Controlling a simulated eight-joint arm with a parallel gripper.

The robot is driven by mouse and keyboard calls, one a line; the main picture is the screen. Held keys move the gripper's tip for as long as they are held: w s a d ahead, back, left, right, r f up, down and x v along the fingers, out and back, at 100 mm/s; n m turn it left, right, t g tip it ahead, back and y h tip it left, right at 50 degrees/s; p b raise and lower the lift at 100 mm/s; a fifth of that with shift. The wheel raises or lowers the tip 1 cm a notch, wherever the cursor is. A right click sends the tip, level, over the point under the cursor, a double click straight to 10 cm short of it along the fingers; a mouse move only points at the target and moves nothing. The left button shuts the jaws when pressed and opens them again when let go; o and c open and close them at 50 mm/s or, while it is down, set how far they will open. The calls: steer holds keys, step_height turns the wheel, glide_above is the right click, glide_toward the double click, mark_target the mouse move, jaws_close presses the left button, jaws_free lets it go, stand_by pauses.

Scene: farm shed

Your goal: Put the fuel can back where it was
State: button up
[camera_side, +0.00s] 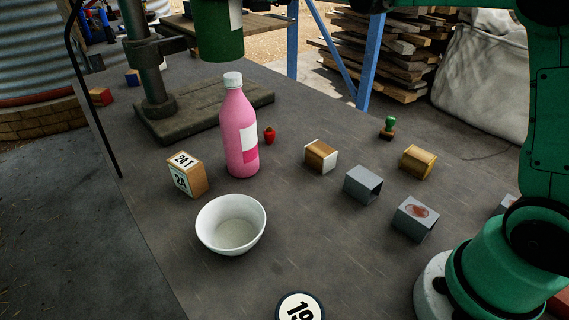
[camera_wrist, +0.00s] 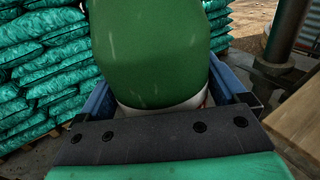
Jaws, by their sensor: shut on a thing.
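The fuel can is a rounded green body with a white band (camera_wrist: 150,55), filling the top middle of the wrist view. My gripper (camera_wrist: 166,95) is shut on it, with a blue jaw on each side. In the side view my gripper is out of frame. A green body with a white label (camera_side: 218,32) shows at the top edge there, above the bench and beside a dark metal column. It looks like the held can; its top is cut off. I cannot tell its exact height above the bench.
On the bench (camera_side: 285,240) stand a pink bottle (camera_side: 240,130), a white bowl (camera_side: 231,224), a numbered wooden block (camera_side: 187,174), a red pepper-like item (camera_side: 270,135) and several small blocks. The column's heavy base (camera_side: 200,110) lies behind the bottle. Bare surface shows right of the bowl.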

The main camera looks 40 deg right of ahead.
steer(key=s+d+m+t+h, duration=0.2)
steer(key=d+m+t+h, duration=0.2)
steer(key=d, duration=0.9)
steer(key=s+d+m+t+h, duration=0.2)
steer(key=d+m+t+h, duration=0.15)
steer(key=d, duration=0.95)
step_height(320, 180, down, 25)
steer(key=shift+w, duration=0.15)
steer(key=shift+h, duration=0.25)
steer(key=o, duration=1.2)
steer(key=shift+f, duration=0.15)
steer(key=shift+o, duration=0.2)
steer(key=v, duration=1.2)
